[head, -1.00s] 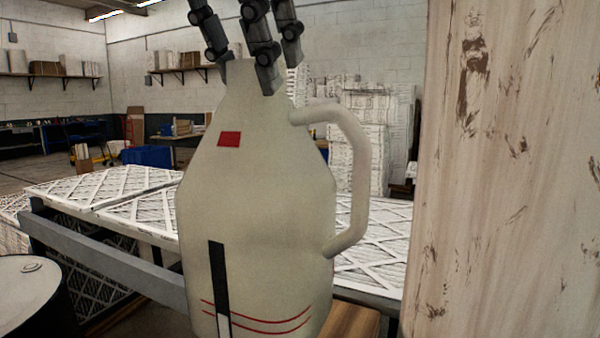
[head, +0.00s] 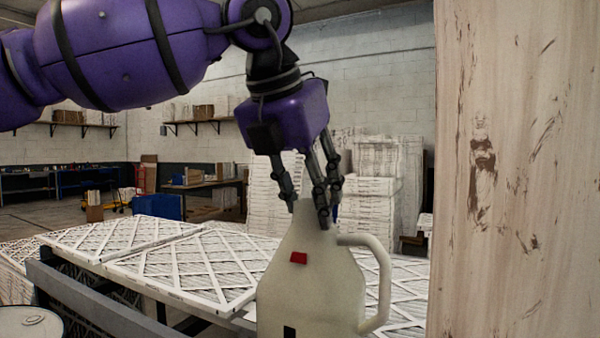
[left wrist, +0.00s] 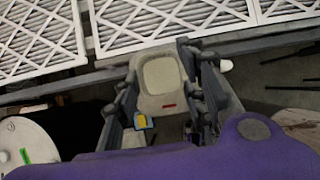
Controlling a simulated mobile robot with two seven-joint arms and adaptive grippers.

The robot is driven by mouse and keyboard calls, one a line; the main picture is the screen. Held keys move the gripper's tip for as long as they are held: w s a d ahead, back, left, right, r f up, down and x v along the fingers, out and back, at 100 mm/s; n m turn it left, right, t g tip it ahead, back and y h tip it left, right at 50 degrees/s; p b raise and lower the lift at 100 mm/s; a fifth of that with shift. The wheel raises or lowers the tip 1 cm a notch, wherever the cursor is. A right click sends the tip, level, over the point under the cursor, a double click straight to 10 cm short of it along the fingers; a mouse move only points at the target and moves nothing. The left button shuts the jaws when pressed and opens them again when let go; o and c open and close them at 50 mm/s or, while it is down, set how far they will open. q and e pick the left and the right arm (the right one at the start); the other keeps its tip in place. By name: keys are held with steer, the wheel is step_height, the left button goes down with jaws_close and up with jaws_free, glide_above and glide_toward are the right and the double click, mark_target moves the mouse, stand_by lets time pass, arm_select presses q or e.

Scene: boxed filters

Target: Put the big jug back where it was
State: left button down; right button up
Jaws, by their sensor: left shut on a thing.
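The big jug (head: 312,288) is off-white with a side handle and a small red mark. It is upright in the lower middle of the head view, its base cut off by the picture edge. My left gripper (head: 316,205) comes down from above and is shut on the jug's neck. In the left wrist view the jug (left wrist: 160,85) sits between the fingers of the left gripper (left wrist: 166,120). What lies under the jug is hidden. My right gripper is in neither view.
Pleated white filters (head: 190,262) lie on a rack behind the jug. A pale, stained post or board (head: 515,170) fills the right side close by. A drum top (head: 28,322) shows at lower left. Stacked white boxes (head: 370,190) stand farther back.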

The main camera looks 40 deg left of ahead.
mark_target(311, 224)
arm_select(q)
steer(key=shift+w+f, duration=0.35)
steer(key=shift+w, duration=0.05)
steer(key=f, duration=0.3)
steer(key=shift+w+a+f, duration=0.15)
steer(key=shift+w, duration=0.05)
steer(key=c, duration=1.5)
jaws_free()
steer(key=shift+s+f, duration=0.1)
steer(key=shift+f, duration=0.15)
steer(key=shift+c, duration=0.2)
steer(key=o, duration=0.4)
steer(key=shift+o, duration=0.2)
steer(key=v, duration=1.2)
steer(key=shift+s+r, duration=0.1)
